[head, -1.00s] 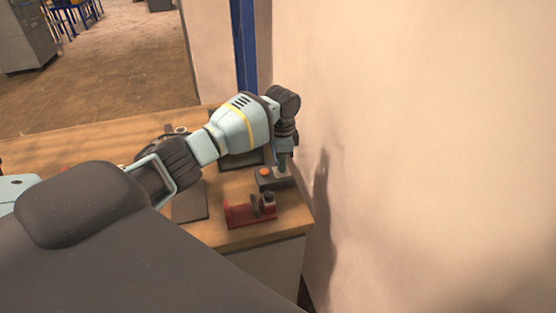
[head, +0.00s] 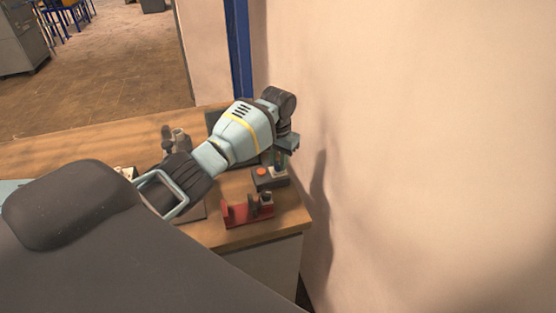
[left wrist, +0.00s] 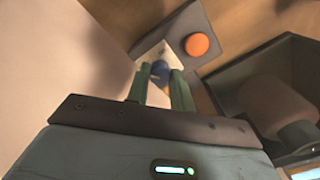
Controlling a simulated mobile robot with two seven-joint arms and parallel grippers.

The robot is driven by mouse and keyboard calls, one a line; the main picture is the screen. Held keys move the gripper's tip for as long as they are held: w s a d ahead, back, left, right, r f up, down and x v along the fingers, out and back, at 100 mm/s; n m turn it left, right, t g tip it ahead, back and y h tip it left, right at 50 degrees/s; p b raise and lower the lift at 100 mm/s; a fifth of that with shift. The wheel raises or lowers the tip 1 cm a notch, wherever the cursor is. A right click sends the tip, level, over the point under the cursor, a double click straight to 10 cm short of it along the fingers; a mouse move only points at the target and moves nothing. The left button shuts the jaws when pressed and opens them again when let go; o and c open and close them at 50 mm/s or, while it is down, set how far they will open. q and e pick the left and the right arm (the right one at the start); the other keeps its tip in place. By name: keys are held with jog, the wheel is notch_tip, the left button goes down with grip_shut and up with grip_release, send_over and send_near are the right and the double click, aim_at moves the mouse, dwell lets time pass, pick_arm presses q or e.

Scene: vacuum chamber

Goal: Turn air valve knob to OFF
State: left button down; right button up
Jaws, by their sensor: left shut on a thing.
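My left gripper (head: 280,159) reaches down over a dark box (head: 268,182) near the wall at the table's right end. In the left wrist view, its two green fingers (left wrist: 161,88) are shut on a small blue knob (left wrist: 160,73), which stands in front of a pale plate (left wrist: 158,50). The fingers hide part of the knob, and I cannot read any ON or OFF marking. A round orange button (head: 261,171) is on the box beside the knob; it also shows in the left wrist view (left wrist: 197,44). My right gripper is not in view.
A red stand (head: 236,213) with dark parts is on the wooden table (head: 90,140) in front of the box. A grey metal object (head: 178,140) stands farther left. The pale wall (head: 420,150) is close on the right.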

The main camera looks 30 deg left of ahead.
aim_at(278, 164)
pick_arm(q)
jog(key=shift+n, duration=0.6)
jog(key=c, duration=1.2)
grip_release()
notch_tip(278, 164, up, 8)
jog(key=shift+f, duration=0.1)
jog(key=shift+f, duration=0.1)
